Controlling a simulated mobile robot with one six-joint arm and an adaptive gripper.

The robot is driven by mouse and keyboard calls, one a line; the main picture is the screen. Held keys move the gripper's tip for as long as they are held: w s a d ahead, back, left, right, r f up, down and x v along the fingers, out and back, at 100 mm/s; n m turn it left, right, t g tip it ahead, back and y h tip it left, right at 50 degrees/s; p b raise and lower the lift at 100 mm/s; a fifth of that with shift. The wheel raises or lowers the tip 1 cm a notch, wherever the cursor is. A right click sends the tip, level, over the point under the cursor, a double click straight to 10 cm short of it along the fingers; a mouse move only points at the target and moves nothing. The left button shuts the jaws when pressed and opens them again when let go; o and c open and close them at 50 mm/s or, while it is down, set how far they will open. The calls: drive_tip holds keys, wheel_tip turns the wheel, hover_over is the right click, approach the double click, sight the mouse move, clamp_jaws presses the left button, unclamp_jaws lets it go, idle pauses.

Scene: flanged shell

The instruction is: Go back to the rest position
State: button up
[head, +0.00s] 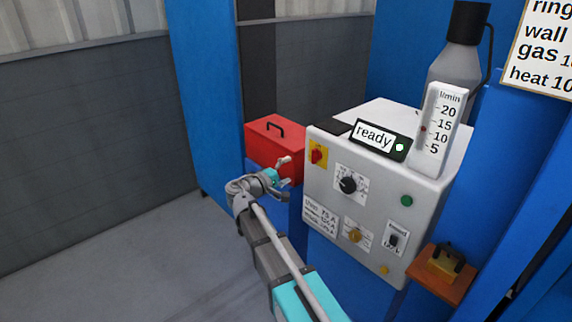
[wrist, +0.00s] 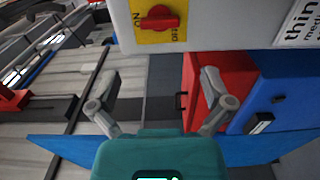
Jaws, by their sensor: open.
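My gripper (head: 284,171) is open and empty, held out in front of the red toolbox and left of the grey control box. In the wrist view my gripper (wrist: 160,92) shows both fingers spread wide with nothing between them. The control box (head: 345,235) carries a red rotary switch on a yellow plate (head: 318,154), which also shows in the wrist view (wrist: 158,22) above the fingers. Its handle lies along the ON side in the wrist view. My gripper appears apart from the switch and the box.
A red toolbox (head: 262,147) with a black handle stands behind my gripper. A "ready" display (head: 374,139) with a green light and a flow gauge (head: 437,125) sit on the control box. A wooden shelf (head: 437,284) juts out at right. The floor (head: 150,270) at left is clear.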

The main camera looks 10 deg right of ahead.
drive_tip(key=s+d+f+m+g+y, duration=0.4)
drive_tip(key=s+d+f+g+y, duration=0.15)
drive_tip(key=s+d+f, duration=0.45)
drive_tip(key=s+a+f+m+g+y, duration=0.1)
drive_tip(key=s+f+m+g+y, duration=0.2)
drive_tip(key=s, duration=0.4)
drive_tip(key=s+a+f+g+y, duration=0.1)
drive_tip(key=s+f+g+y, duration=0.1)
drive_tip(key=s+f+y, duration=0.45)
wheel_tip(320, 180, up, 19)
drive_tip(key=p, duration=1.8)
drive_tip(key=shift+s, duration=0.2)
drive_tip(key=shift+d, duration=0.1)
drive_tip(key=shift+c, duration=0.3)
